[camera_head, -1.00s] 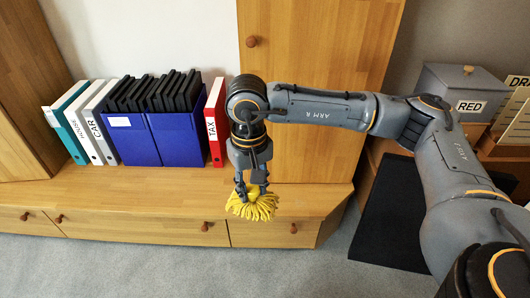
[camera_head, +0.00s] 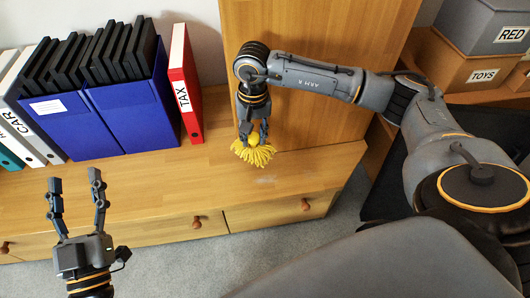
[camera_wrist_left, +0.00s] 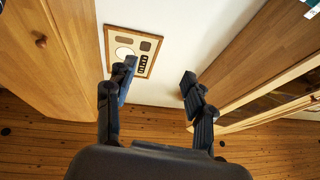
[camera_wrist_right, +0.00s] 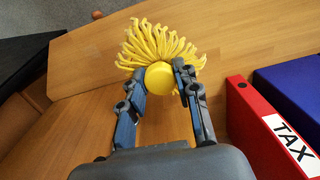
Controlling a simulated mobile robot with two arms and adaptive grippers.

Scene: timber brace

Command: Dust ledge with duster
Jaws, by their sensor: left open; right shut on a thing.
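The yellow duster (camera_head: 255,152) has a mop of strands and is held by my right gripper (camera_head: 253,136), strands down at the wooden ledge (camera_head: 215,172). In the right wrist view the duster's round yellow cap (camera_wrist_right: 159,79) sits between the fingers of my right gripper (camera_wrist_right: 160,95). I cannot tell whether the strands touch the wood.
A red TAX binder (camera_head: 186,88) stands on the ledge left of the duster, beside blue holders (camera_head: 132,115) with black cases. White binders (camera_head: 25,115) stand further left. A wooden cabinet door (camera_head: 300,35) rises behind. Drawers with round knobs (camera_head: 196,222) front the ledge.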

